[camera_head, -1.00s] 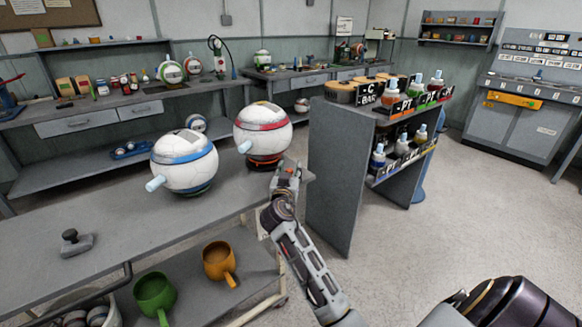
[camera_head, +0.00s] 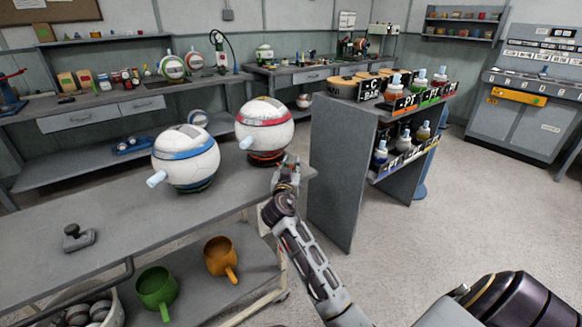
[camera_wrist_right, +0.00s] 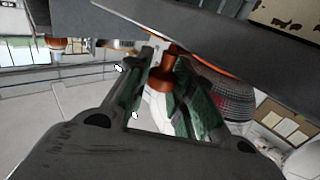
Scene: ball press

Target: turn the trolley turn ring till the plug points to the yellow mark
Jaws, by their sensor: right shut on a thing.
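A white ball with a red band (camera_head: 264,128) stands on a dark and orange ring base (camera_head: 266,157) near the bench's right end. My right gripper (camera_head: 287,167) is at the bench edge, just right of and below this base. In the right wrist view its fingers (camera_wrist_right: 160,85) are shut on an orange-brown knob (camera_wrist_right: 163,74) under a grey slab. I cannot clearly make out the yellow mark. My left gripper is out of view.
A second white ball with a blue band (camera_head: 185,157) and its own plug stands to the left on the grey bench (camera_head: 120,218). A dark-handled block (camera_head: 78,238) lies further left. A grey bottle shelf (camera_head: 335,170) stands close right of my right arm. Green and orange mugs sit below.

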